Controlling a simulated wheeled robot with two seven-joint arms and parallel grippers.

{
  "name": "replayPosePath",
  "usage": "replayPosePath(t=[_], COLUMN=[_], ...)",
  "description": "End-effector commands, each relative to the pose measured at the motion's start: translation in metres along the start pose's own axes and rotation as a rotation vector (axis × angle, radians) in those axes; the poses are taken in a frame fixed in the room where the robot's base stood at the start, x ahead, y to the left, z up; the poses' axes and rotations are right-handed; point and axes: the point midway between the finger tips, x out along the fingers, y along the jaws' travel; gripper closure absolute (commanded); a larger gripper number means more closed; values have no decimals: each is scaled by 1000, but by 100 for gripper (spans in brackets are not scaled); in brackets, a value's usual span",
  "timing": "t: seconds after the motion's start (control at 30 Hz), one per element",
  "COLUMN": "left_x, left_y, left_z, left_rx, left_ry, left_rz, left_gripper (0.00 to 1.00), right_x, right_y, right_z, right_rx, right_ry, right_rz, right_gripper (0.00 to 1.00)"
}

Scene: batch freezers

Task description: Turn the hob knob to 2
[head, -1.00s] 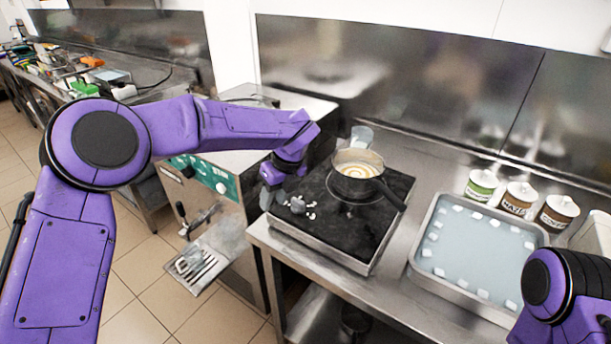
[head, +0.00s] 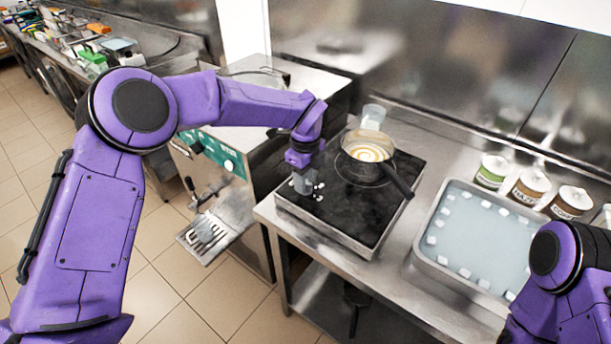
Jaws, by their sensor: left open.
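The black hob (head: 350,205) is a flat square plate on the steel counter, with white marks (head: 319,191) around its knob at the near left corner. My left gripper (head: 303,183) is open and points down at that corner, over the knob. The gripper hides most of the knob, and I cannot tell whether the fingers touch it. The knob's setting cannot be read. My right arm enters at the lower right, and its gripper is outside the view.
A saucepan (head: 346,145) with pale, swirled contents stands on the hob, its handle pointing to the near right. A clear jug (head: 373,117) is behind it. A machine (head: 216,152) stands left.

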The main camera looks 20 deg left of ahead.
Motion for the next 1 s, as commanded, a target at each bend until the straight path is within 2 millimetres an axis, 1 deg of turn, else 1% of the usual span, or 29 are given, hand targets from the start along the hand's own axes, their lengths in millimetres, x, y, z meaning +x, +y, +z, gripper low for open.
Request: replayPosePath(t=[0.07,0.1,0.17,0.2,0.23,0.5,0.67,0.87,1.0], left_x=[0,0,0,0,0,0,1,1,1], left_y=[0,0,0,0,0,0,0,0,0], left_z=[0,0,0,0,0,0,1,1,1], left_rx=[0,0,0,0,0,10,56,180,305], left_ry=[0,0,0,0,0,0,0,1,1], left_rz=[0,1,1,1,1,1,1,1,0], left_gripper=[60,63,82,95,100,100,100,100,100], right_x=[0,0,0,0,0,1,2,4,5], right_y=[0,0,0,0,0,0,0,0,0], right_z=[0,0,0,0,0,0,1,2,2], right_rx=[0,0,0,0,0,0,0,0,0], right_ry=[0,0,0,0,0,0,0,0,0], right_rz=[0,0,0,0,0,0,0,0,0], right_gripper=[67,67,67,67,67,67,67,67,67])
